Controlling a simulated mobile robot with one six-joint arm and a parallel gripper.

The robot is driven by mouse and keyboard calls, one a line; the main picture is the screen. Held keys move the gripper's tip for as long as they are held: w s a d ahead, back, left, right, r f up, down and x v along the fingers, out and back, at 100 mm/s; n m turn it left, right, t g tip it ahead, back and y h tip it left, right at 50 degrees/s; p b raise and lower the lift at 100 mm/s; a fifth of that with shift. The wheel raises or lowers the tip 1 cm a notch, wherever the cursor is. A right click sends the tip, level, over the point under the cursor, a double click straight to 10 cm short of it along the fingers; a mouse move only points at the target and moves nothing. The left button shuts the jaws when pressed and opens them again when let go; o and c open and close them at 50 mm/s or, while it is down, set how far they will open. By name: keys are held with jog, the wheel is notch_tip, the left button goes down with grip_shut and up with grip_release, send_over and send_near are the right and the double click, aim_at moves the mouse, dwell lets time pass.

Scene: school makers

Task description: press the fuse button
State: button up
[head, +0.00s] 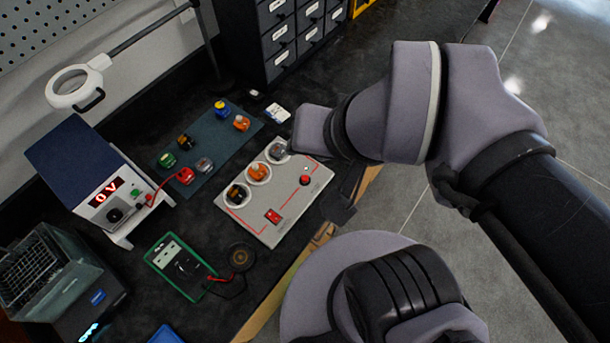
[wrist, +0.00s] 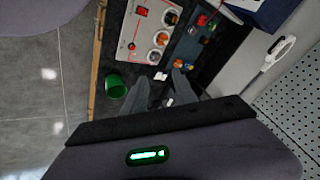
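A grey panel (head: 245,222) lies on the dark bench, with a round red button (head: 305,180) at its right side and a red rocker switch (head: 272,215) near its front. No label readable here tells which is the fuse button. In the wrist view, the round button (wrist: 131,46) and the rocker switch (wrist: 142,11) both show on the panel (wrist: 126,32). My gripper (wrist: 160,80) is open, its two dark fingers apart with nothing between them. They appear below the panel's near end in that view.
A green cup (wrist: 115,87) stands near the bench edge, beside my fingers in the wrist view. A dark mat (head: 217,134) with several components, a power supply (head: 115,200) reading 0 V and a green multimeter (head: 180,265) surround the panel. Drawers (head: 285,35) stand behind.

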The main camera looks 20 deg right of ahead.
grip_shut()
dwell(1.4)
